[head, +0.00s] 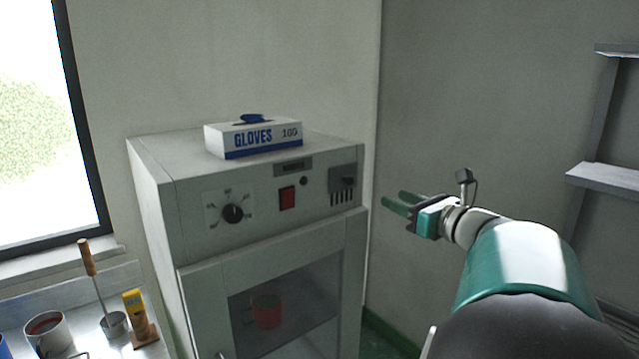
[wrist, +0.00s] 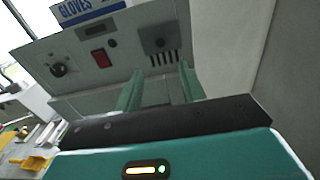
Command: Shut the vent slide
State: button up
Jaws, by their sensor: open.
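The vent slide (head: 342,179) is a dark plate with a small knob, at the right end of the grey oven's control panel. Several dark vent slots (head: 342,197) show uncovered below it. The wrist view shows the slide (wrist: 157,40) and its slots ahead of the fingers. My gripper (head: 393,198) is open and empty, to the right of the panel in the head view. In the wrist view its two green fingers (wrist: 160,72) point toward the panel, just below the slots. I see no contact with the slide; the exact gap cannot be told.
The oven (head: 150,180) also bears a dial (head: 233,213), a red switch (head: 287,198) and a glove box (head: 255,138) on top. A red mug (head: 267,311) shows behind its door glass. A bench with pots (head: 48,333) is at left, a shelf (head: 605,177) at right.

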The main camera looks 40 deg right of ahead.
aim_at(351, 181)
jog(key=w, duration=1.3)
jog(key=shift+w+a, duration=0.15)
jog(key=shift+w, duration=0.1)
jog(key=shift+c, duration=0.2)
grip_shut()
